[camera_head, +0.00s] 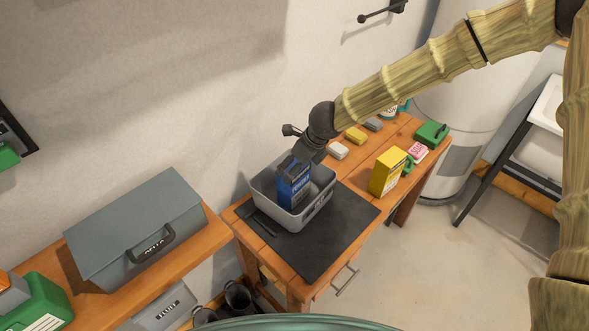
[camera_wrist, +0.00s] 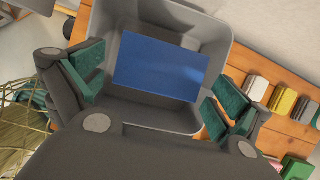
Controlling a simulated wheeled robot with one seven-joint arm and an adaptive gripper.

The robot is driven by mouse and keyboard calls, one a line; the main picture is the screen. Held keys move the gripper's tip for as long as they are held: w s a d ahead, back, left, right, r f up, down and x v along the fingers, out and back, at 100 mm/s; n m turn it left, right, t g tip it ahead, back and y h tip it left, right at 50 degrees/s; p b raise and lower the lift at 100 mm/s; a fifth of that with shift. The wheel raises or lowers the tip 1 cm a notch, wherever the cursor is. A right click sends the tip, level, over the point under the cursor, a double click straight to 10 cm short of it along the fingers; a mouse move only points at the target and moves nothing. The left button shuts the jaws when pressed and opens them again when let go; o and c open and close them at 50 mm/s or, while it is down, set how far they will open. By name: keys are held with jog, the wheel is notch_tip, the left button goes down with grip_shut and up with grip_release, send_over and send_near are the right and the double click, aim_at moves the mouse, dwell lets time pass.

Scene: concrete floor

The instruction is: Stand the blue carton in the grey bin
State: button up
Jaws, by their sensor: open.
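The blue carton (camera_head: 293,188) stands upright inside the grey bin (camera_head: 310,214) in the head view. In the wrist view the carton's blue top (camera_wrist: 160,66) shows inside the bin, whose wall (camera_wrist: 218,50) rises around it. My gripper (camera_head: 297,163) is right above the carton in the head view. In the wrist view my gripper (camera_wrist: 152,92) is open, with its green-padded fingers on either side of the carton and gaps between pads and carton. The carton's base is hidden by the bin wall.
The bin stands on a black mat (camera_head: 337,232) on a wooden table. A yellow box (camera_head: 388,172), a green case (camera_head: 431,133) and several small blocks stand to the right. A grey toolbox (camera_head: 140,230) sits on the left bench. The mat's front part is clear.

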jog(key=v, duration=0.8)
jog(key=shift+r, duration=0.25)
jog(key=shift+d, duration=0.1)
